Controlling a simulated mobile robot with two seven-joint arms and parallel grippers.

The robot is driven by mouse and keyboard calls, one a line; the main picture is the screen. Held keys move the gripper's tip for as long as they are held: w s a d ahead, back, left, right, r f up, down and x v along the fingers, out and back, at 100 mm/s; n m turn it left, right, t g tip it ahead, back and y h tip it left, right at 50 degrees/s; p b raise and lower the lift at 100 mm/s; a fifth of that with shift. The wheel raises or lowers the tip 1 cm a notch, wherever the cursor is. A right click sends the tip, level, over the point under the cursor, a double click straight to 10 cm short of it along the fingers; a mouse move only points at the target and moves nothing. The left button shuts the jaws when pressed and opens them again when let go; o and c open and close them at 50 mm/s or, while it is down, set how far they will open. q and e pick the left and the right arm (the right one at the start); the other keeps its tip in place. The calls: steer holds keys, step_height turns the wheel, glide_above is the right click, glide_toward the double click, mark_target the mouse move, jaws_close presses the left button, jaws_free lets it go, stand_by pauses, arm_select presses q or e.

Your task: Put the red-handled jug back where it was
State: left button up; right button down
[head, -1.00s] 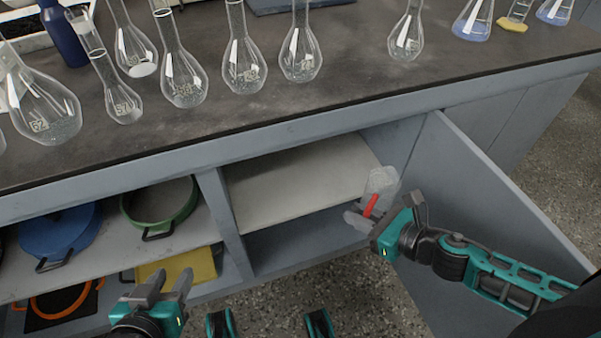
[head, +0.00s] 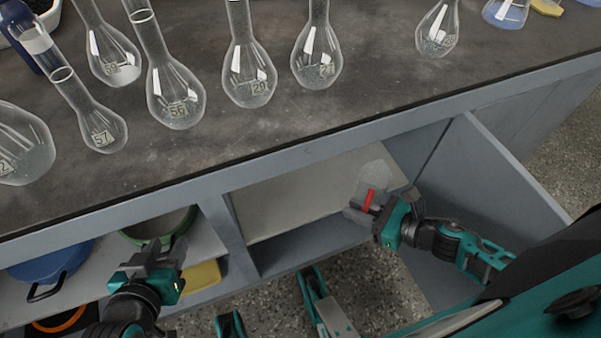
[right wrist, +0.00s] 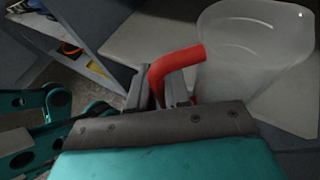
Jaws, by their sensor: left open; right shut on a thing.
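The red-handled jug is a clear, frosted jug (right wrist: 255,45) with a red handle (right wrist: 172,68). In the head view the jug (head: 377,176) is at the front of an open cupboard compartment, over or before its pale shelf (head: 290,190). My right gripper (head: 372,210) is shut on the red handle; in the right wrist view its fingers (right wrist: 165,92) close around the lower part of the handle. The jug looks roughly upright. Whether its base touches the shelf I cannot tell. My left gripper (head: 160,258) is open and empty, in front of the left compartment.
An open cupboard door (head: 490,170) stands to the right of my right arm. A divider (head: 232,235) separates the compartments. A blue pan (head: 50,262) and a green pan (head: 150,232) sit on the left shelf. Several glass flasks (head: 248,75) stand on the dark worktop (head: 330,115) above.

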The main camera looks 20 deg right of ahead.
steer(key=r+x, duration=0.1)
steer(key=x, duration=0.4)
steer(key=r+b+x, duration=0.1)
steer(key=x, duration=0.5)
steer(key=r+b+x, duration=0.1)
steer(key=x, duration=0.4)
steer(key=shift+x, duration=0.8)
steer(key=shift+f, duration=0.1)
arm_select(q)
steer(key=shift+d+f+h, duration=0.3)
steer(key=shift+d+f, duration=0.1)
steer(key=shift+f, duration=0.05)
arm_select(e)
steer(key=c, duration=1.1)
jaws_free()
